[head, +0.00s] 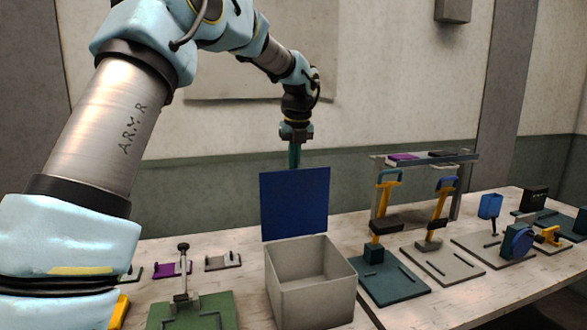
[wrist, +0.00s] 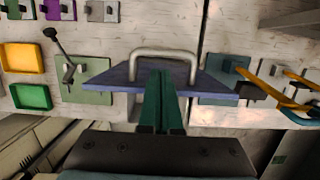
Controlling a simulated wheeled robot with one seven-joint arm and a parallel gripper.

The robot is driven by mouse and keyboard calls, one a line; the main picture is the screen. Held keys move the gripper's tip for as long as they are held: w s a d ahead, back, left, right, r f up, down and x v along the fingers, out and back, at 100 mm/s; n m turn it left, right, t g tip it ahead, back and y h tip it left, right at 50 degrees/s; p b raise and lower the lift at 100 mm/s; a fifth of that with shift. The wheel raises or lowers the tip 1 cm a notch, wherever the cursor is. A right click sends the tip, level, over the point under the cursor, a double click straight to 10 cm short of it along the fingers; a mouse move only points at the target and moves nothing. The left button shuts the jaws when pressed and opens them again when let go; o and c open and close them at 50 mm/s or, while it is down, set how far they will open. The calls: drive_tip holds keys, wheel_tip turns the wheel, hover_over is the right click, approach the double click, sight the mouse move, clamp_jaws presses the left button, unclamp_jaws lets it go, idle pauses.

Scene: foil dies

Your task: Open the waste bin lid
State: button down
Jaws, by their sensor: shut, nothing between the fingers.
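The waste bin is a light grey, open-topped square box (head: 310,284) on the bench in the head view. Its blue lid (head: 295,204) stands upright at the bin's back edge, and the bin's inside shows. In the wrist view the lid (wrist: 108,76) shows with a metal loop handle (wrist: 163,53). The handle is hidden in the head view. My gripper (head: 294,163) is above the lid's top edge, its tips partly hidden behind the lid. In the wrist view its green fingers (wrist: 161,74) are together and empty beside the handle; contact cannot be told.
A green plate with an upright lever (head: 184,275) stands left of the bin. Right of it are a teal base (head: 390,284) and a grey base (head: 443,265) with yellow levers, and a rack (head: 425,158) behind. Yellow (wrist: 20,58) and green trays (wrist: 31,97) show in the wrist view.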

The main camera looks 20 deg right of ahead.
drive_tip(key=r+n+b, duration=0.1)
drive_tip(key=r+n, duration=0.1)
drive_tip(key=n, duration=0.1)
drive_tip(key=r+n+b, duration=0.1)
drive_tip(key=r+n, duration=0.1)
drive_tip(key=n, duration=0.1)
drive_tip(key=s+d+r+n+t+b, duration=0.1)
drive_tip(key=r+n+b, duration=0.1)
drive_tip(key=r, duration=0.1)
drive_tip(key=shift+n, duration=0.4)
drive_tip(key=w+n+t+b, duration=0.1)
drive_tip(key=n, duration=0.5)
drive_tip(key=w+f+n+t+b, duration=0.1)
drive_tip(key=n, duration=0.5)
drive_tip(key=w+f+n+t+b, duration=0.1)
drive_tip(key=w+n, duration=0.1)
drive_tip(key=n, duration=0.5)
drive_tip(key=shift+d+f+h+b, duration=0.2)
drive_tip(key=shift+d+h+b, duration=0.05)
drive_tip(key=shift+h+b, duration=0.05)
drive_tip(key=n, duration=0.4)
drive_tip(key=shift+w+r+t+b, duration=0.1)
drive_tip(key=shift+w+t+b, duration=0.2)
drive_tip(key=shift+t, duration=0.1)
drive_tip(key=w+f+n+p, duration=0.4)
drive_tip(key=w+f, duration=0.3)
drive_tip(key=shift+s+f+t+p, duration=0.1)
drive_tip(key=shift+s+t+p, duration=0.2)
drive_tip(key=shift+s+p, duration=1.1)
